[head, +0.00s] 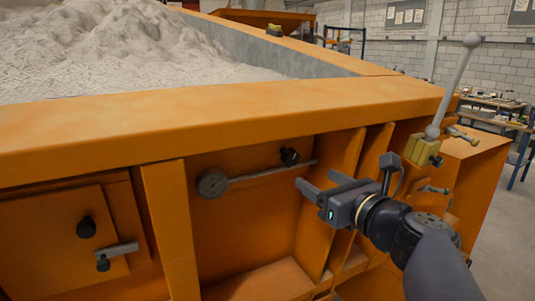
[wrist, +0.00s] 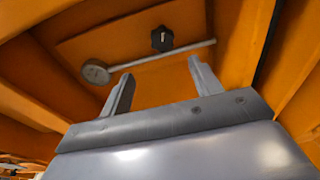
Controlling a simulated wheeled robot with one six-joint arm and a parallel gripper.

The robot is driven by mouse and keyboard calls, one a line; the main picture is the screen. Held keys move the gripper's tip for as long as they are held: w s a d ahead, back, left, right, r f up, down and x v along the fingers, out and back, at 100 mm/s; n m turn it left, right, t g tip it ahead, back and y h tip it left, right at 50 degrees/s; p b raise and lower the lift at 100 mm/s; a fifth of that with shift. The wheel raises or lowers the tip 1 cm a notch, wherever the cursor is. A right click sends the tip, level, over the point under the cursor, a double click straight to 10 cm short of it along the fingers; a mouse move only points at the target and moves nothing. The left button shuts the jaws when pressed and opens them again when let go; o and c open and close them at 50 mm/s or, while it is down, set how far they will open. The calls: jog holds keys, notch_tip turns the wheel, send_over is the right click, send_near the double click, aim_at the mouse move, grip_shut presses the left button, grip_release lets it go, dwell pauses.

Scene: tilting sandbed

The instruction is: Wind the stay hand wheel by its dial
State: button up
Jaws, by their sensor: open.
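A black lobed knob (head: 289,155) sits on the orange panel in a recess of the sandbed's side. In the wrist view the knob (wrist: 162,38) shows a pale mark on its face. A grey rod (head: 262,174) passes just below it, with a round grey disc (head: 212,183) at its left end. The disc also shows in the wrist view (wrist: 96,72). I cannot tell for certain which part is the stay hand wheel, and no dial markings are readable. My gripper (head: 317,182) is open and empty, apart from the panel; its fingers (wrist: 160,72) point toward the rod and knob.
Orange ribs (head: 170,230) flank the recess, and a thick rim (head: 230,110) overhangs it. A hatch with a black knob (head: 86,227) and a latch (head: 118,250) is at left. A ball-topped lever (head: 455,85) stands at right. Sand (head: 120,45) fills the bed.

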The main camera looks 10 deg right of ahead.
aim_at(293, 158)
jog(key=shift+m, duration=0.3)
jog(key=x, duration=0.7)
jog(key=r+p+x, duration=0.1)
jog(key=x, duration=0.3)
jog(key=shift+d, duration=0.3)
jog(key=c, duration=1)
jog(key=shift+o, duration=0.2)
